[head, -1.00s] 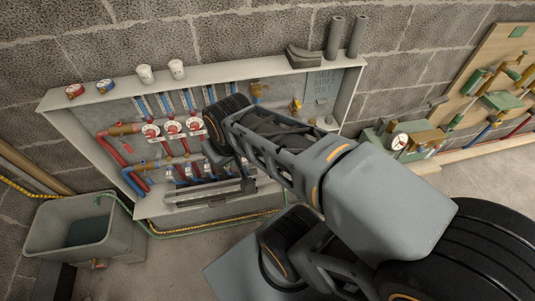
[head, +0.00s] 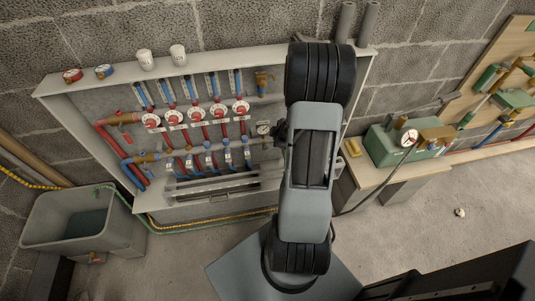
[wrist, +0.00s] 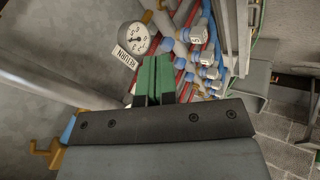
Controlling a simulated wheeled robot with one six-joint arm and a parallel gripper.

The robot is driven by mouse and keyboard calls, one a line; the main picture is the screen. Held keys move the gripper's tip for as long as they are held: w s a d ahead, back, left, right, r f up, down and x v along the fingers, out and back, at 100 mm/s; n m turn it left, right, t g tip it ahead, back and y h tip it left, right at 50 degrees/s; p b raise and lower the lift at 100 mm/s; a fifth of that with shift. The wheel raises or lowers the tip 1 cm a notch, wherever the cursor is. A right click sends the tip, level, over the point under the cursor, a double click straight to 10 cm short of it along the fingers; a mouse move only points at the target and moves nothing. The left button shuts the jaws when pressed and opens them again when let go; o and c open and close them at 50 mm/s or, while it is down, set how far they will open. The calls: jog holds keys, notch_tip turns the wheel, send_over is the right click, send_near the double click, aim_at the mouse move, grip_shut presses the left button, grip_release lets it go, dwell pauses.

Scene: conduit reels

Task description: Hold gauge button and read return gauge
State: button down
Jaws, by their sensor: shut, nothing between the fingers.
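A small round white-faced gauge (wrist: 134,37) shows in the wrist view, beside a white label reading RETURN (wrist: 125,56). A needle is visible, but the scale is too small to read. A gauge also shows in the head view (head: 263,129), at the right end of the lower pipe row, just left of my arm. My gripper (wrist: 158,66) has its green-tipped fingers together, with nothing between them. In the wrist view its tips lie just below and right of the gauge, and I cannot tell whether they touch anything. I cannot make out a gauge button; fingers or arm may hide it.
The open manifold cabinet (head: 80,130) holds red and blue pipes and several red-marked valves. A grey tank (head: 120,235) stands at lower left. A bench (head: 400,180) with a green pump (head: 385,145) and a pressure dial stands right of my arm. Bare floor lies in front.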

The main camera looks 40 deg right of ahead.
aim_at(265, 148)
jog(key=s+f+n+y, duration=0.2)
jog(key=s+f+y, duration=0.1)
jog(key=f, duration=0.4)
jog(key=shift+a+b, duration=0.3)
jog(key=w+f+b, duration=0.1)
jog(key=w+f, duration=0.6)
jog(key=w, duration=0.2)
jog(key=shift+w+d+f+b, duration=0.2)
jog(key=shift+w+f+b, duration=0.1)
jog(key=shift+f, duration=0.1)
